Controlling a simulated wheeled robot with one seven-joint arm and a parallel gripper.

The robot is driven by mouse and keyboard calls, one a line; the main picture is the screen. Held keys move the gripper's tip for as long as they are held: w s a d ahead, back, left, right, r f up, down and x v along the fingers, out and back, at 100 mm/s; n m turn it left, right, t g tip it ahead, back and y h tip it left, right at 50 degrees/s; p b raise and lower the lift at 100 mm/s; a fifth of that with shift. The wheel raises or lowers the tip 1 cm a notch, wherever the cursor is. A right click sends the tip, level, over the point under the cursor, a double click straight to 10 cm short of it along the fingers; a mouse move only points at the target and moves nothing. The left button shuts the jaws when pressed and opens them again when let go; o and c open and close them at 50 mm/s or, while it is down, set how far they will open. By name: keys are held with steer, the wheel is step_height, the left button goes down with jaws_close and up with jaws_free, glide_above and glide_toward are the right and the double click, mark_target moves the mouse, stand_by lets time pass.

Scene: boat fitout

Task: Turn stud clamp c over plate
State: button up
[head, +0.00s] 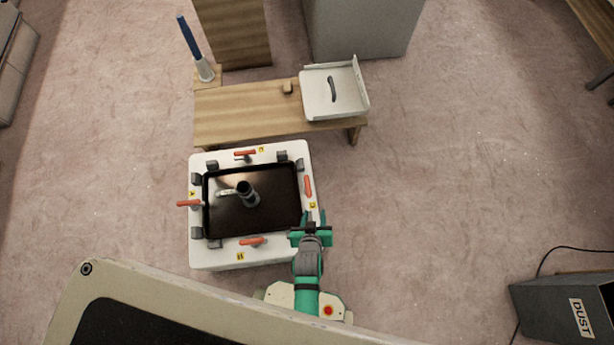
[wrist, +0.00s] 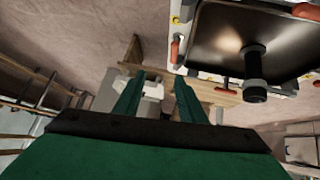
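A dark rectangular plate (head: 275,208) sits in a white box-shaped frame (head: 217,258); a dark upright cylinder (head: 246,191) stands on it. Red-handled clamps are around the rim. The right-hand one (head: 308,186), beside a yellow label that looks like C, has its handle lying along the right rim. The others are at the top (head: 245,153), left (head: 189,203) and bottom (head: 252,241). My green gripper (head: 315,217) is near the frame's lower right corner, below the right-hand clamp and apart from it. In the wrist view its fingers (wrist: 158,98) are spread and empty.
A wooden bench (head: 240,112) stands behind the frame, bearing a white tray-like panel (head: 334,92) and a small wood block (head: 287,88). A grey DUST box (head: 565,310) is at lower right. Floor right of the frame is clear.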

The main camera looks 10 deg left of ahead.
mark_target(308, 187)
steer(key=w+a+f+n+g+h, duration=0.1)
steer(key=w+a+f+g, duration=0.15)
steer(key=w+f, duration=0.2)
steer(key=w+a+f+g, duration=0.1)
steer(key=w+a+f, duration=0.25)
steer(key=w, duration=0.25)
steer(key=shift+a+x, duration=0.15)
steer(key=shift+x, duration=2.4)
steer(key=shift+a+x, duration=0.1)
steer(key=shift+x, duration=2.45)
steer(key=shift+w+r, duration=0.1)
steer(key=shift+w, duration=0.05)
jaws_close()
